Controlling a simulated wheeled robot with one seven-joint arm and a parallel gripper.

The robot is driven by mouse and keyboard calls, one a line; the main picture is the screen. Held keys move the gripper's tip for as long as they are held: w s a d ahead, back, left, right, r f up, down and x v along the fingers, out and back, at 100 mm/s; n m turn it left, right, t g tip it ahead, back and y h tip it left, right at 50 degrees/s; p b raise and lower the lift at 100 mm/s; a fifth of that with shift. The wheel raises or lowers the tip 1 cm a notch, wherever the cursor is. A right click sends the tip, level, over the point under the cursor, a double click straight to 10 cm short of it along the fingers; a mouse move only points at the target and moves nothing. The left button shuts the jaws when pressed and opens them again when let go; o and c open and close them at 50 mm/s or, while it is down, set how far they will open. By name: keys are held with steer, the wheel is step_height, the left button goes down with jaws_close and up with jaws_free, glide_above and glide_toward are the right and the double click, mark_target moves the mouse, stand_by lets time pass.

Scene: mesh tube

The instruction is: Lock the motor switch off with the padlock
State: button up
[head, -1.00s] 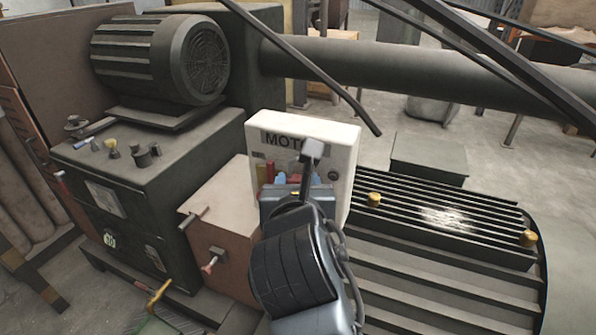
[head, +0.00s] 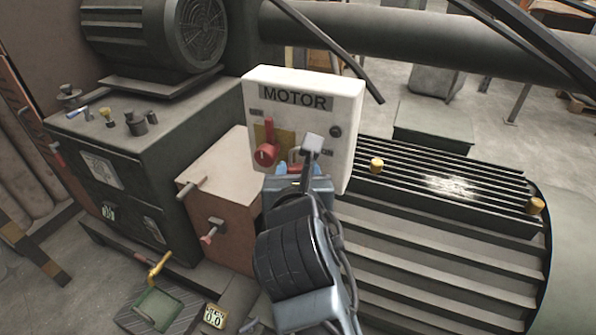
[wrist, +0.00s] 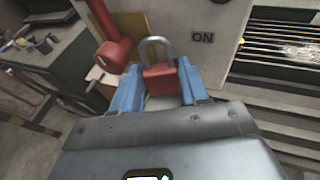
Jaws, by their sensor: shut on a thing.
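A white switch box (head: 345,110) marked MOTOR stands in the middle of the head view. Its red rotary switch (head: 265,152) sits on a yellow plate, with the handle pointing up. In the wrist view the red switch (wrist: 115,52) is left of an ON label. My gripper (head: 288,168) is in front of the box, low and right of the switch. Its blue fingers (wrist: 160,88) are shut on the red padlock (wrist: 160,76), whose grey shackle points up. The padlock is apart from the switch in the picture. Its body is mostly hidden in the head view.
A brown box (head: 222,165) with small handles is left of the switch box. A dark cabinet (head: 110,160) carries a large motor (head: 150,35). A ribbed housing (head: 440,215) with yellow knobs is on the right. Dark bars cross the upper right.

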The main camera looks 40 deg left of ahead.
stand_by(0.4)
steer(key=o, duration=1.3)
steer(key=shift+f, duration=0.1)
